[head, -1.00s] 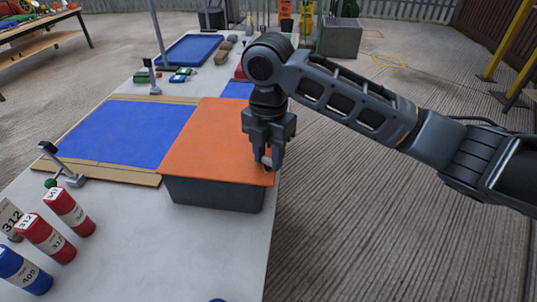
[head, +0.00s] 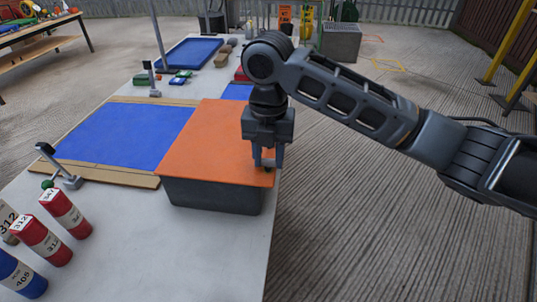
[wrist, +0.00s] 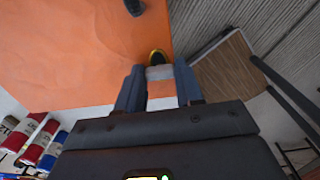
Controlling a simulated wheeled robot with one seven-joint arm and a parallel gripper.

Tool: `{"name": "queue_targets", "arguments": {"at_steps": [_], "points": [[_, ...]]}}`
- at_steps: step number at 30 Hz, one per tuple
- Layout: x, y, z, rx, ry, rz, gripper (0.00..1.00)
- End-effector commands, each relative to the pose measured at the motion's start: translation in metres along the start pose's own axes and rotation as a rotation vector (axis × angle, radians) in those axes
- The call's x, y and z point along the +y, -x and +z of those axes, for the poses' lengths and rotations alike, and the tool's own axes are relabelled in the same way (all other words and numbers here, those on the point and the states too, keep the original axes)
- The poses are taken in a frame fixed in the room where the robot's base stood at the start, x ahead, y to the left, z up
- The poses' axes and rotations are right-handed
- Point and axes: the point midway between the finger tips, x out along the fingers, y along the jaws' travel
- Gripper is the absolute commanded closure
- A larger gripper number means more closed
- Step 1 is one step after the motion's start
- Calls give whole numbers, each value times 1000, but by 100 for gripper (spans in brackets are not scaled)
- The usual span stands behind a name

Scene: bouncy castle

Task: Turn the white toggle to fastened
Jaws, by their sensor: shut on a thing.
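My gripper (head: 268,165) points down at this edge in the head view. My gripper (wrist: 159,88) is shut on the toggle, one finger on each side. The fingers hide much of the toggle in the head view, and its fastened mark cannot be made out.
A clamp (head: 60,168) is on the near left edge.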

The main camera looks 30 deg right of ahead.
Motion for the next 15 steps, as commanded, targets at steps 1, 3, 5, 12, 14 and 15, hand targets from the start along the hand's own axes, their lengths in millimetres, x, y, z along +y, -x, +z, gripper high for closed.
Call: {"name": "queue_targets", "arguments": {"at_steps": [1,3,5,12,14,15], "points": [[0,1,0,-2,2,2,94],[0,1,0,-2,1,2,94],[0,1,0,-2,1,2,94],[0,1,0,-2,0,1,49],[0,1,0,-1,0,1,43],[0,1,0,-1,0,1,39]]}}
